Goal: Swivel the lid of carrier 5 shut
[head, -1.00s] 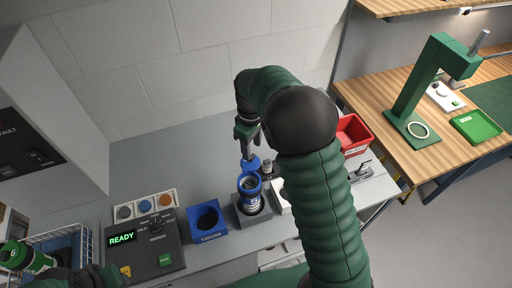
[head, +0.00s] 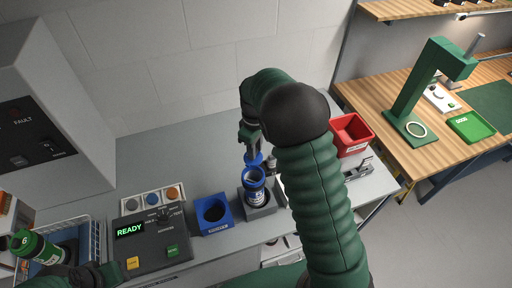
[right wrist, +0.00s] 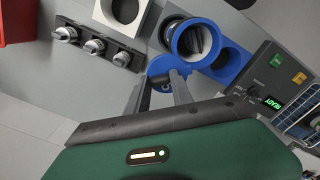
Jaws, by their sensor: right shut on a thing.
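The blue carrier (head: 255,189) stands upright in a grey holder (head: 262,211) on the bench; its number is too small to read. Its mouth (right wrist: 196,42) is open in the right wrist view. Its round blue lid (right wrist: 171,66) is swung out to the side of the mouth, at the rim; in the head view the lid (head: 254,160) shows behind the carrier. My right gripper (right wrist: 162,86) is shut on the lid's edge. My left arm's end (head: 88,277) is at the lower left, beside a green carrier (head: 38,247); its jaws are not clear.
A blue block with a round hole (head: 227,226) is left of the holder, then a control panel (head: 133,256) reading READY. A red bin (head: 350,150) is to the right. Metal fittings (right wrist: 92,43) and a white holed block (right wrist: 102,14) are near the carrier. The bench behind is clear.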

